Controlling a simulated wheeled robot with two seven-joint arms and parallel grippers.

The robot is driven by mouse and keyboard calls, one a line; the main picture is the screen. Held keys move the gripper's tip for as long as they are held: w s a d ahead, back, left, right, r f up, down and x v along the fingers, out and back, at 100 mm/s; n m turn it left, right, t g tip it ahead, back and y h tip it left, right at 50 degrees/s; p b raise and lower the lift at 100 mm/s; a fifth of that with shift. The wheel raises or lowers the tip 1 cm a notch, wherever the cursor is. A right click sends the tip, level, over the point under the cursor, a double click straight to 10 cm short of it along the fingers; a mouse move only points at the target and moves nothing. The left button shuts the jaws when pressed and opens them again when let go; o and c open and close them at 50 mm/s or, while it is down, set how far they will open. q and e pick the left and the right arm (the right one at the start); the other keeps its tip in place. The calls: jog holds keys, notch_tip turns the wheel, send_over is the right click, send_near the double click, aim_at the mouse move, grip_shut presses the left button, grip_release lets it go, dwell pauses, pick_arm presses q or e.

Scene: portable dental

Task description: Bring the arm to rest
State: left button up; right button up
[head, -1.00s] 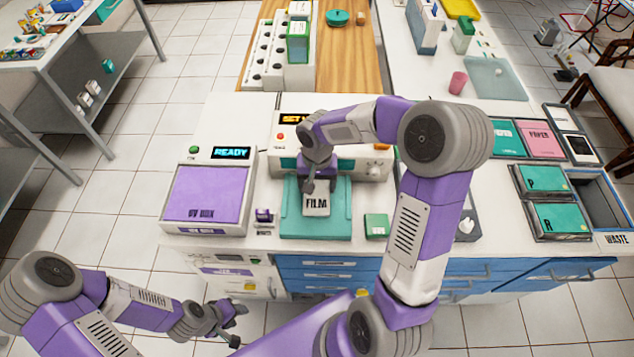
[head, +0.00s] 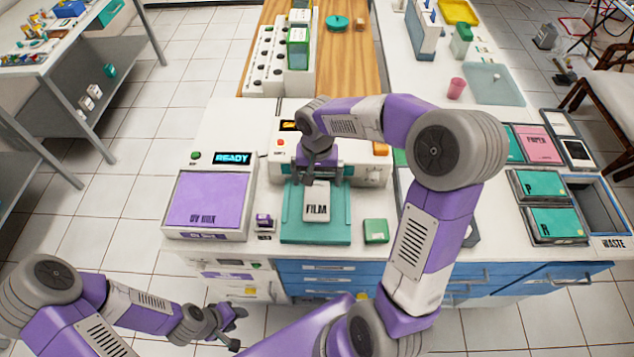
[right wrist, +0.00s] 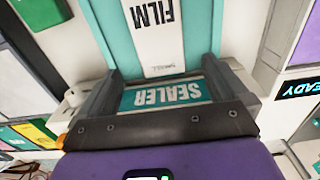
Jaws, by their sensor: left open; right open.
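My right gripper (head: 318,178) is open and empty. It hangs just behind the white film pouch (head: 316,203), above the front of the sealer (head: 375,172). The film pouch lies on the teal tray (head: 341,228), apart from the fingers. In the right wrist view the open fingers (right wrist: 160,98) frame the teal SEALER label (right wrist: 165,92), with the film pouch (right wrist: 158,35) beyond. My left gripper (head: 232,325) is open and empty, low in front of the counter. The right forearm covers part of the sealer and its display.
The purple-lidded UV box (head: 206,199) stands left of the tray, with a small purple item (head: 264,221) between them. A small green box (head: 376,231) sits right of the tray. Teal bins (head: 545,184) and the waste bin (head: 603,207) are at the right. Floor lies open at left.

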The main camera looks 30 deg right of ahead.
jog(key=shift+r, duration=0.9)
